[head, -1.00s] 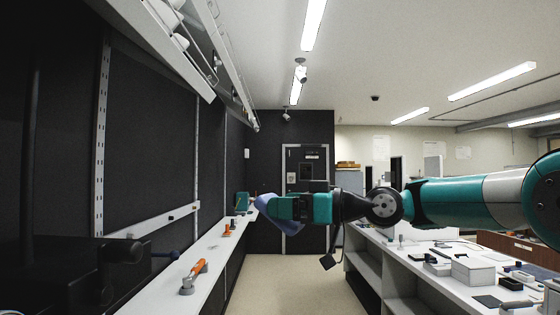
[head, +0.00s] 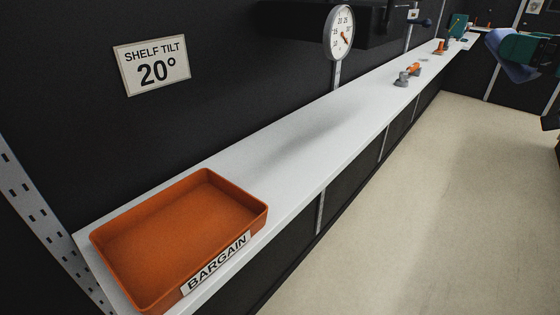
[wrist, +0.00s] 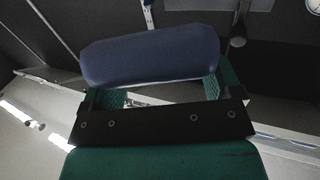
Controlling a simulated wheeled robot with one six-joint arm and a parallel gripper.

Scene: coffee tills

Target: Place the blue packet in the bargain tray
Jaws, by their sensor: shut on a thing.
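The blue packet (wrist: 150,54) is held between the green fingers of my gripper (wrist: 165,92) in the wrist view. In the head view the packet (head: 511,57) and my gripper (head: 528,50) show at the upper right edge, beside the shelf and above the floor. The gripper is shut on the packet. The orange bargain tray (head: 252,222), with a white BARGAIN label on its front wall, sits empty on the near left end of the white shelf, far from the gripper.
A sign reads SHELF TILT 20° (head: 153,65). Open floor (head: 430,200) lies at right.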

